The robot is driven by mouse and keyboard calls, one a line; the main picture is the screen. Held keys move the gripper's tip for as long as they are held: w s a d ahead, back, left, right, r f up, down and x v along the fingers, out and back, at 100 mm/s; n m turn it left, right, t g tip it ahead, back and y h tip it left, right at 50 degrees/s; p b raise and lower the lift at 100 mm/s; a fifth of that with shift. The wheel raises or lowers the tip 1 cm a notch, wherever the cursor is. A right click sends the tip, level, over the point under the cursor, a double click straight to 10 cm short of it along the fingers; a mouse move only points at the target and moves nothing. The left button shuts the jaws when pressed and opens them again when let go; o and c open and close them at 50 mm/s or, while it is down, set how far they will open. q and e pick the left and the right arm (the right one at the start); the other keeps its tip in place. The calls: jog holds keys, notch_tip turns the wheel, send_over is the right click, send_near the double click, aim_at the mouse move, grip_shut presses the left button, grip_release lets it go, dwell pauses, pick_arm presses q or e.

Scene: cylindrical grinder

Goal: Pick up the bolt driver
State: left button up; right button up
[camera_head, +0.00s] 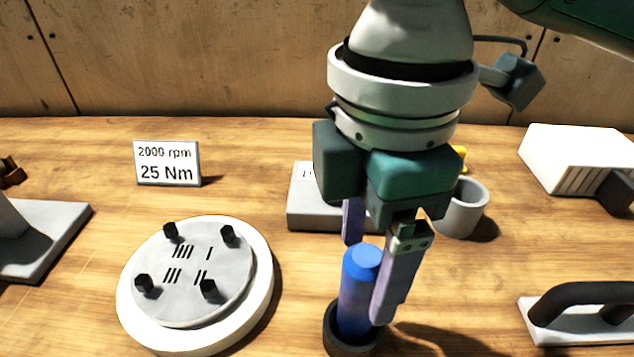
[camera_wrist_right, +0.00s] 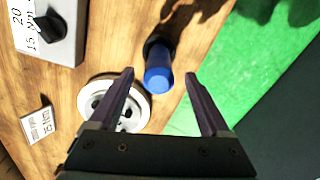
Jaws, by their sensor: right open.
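The bolt driver appears to be the upright blue cylinder (camera_head: 359,290) standing in a black round holder (camera_head: 343,343) at the bottom centre of the head view. In the wrist view its blue end (camera_wrist_right: 157,79) shows between the fingers. My right gripper (camera_head: 366,282) is open and points down, with one finger in front of the cylinder's right side and the other behind it. The wrist view shows the fingertips (camera_wrist_right: 159,74) on either side of the blue end, with gaps. I cannot tell how deep the fingers reach. My left gripper is not in view.
A round white base with a grey disc and several black bolts (camera_head: 195,272) stands to the left. Behind it is a "2000 rpm 25 Nm" sign (camera_head: 167,163). A grey box (camera_head: 305,205) and grey cup (camera_head: 461,209) stand behind the gripper. A black handle (camera_head: 580,302) is at right.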

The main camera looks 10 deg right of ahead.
aim_at(358, 303)
notch_tip(358, 303, down, 6)
jog(key=shift+f+b, duration=0.1)
jog(key=shift+b, duration=0.2)
jog(key=shift+c, duration=0.3)
grip_shut()
